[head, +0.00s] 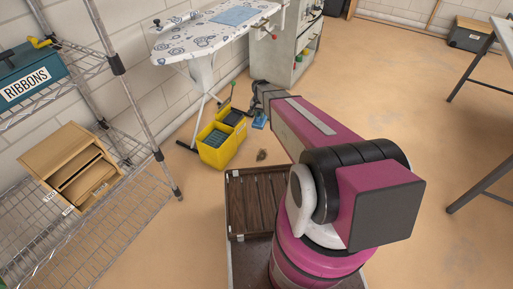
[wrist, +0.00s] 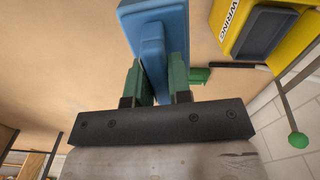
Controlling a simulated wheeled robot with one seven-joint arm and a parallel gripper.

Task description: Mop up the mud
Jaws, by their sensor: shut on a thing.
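My gripper (wrist: 155,88) is shut on the handle of a blue mopping block (wrist: 158,18), with one green finger on each side of it. The block also shows in the head view (head: 260,122), low near the floor, just right of the yellow bucket. I cannot tell whether it touches the floor. A small dark patch of mud (head: 262,155) lies on the tan floor, nearer to me than the block and right of the bucket. The two-part yellow bucket (head: 213,157) stands on the floor; in the wrist view its wall (wrist: 295,62) bears the label WRING.
An ironing board (head: 205,32) stands behind the bucket against the wall. A wire shelf (head: 92,232) with a wooden organizer and a teal RIBBONS box fills the left. A table leg (head: 478,185) stands at right. The floor between is open.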

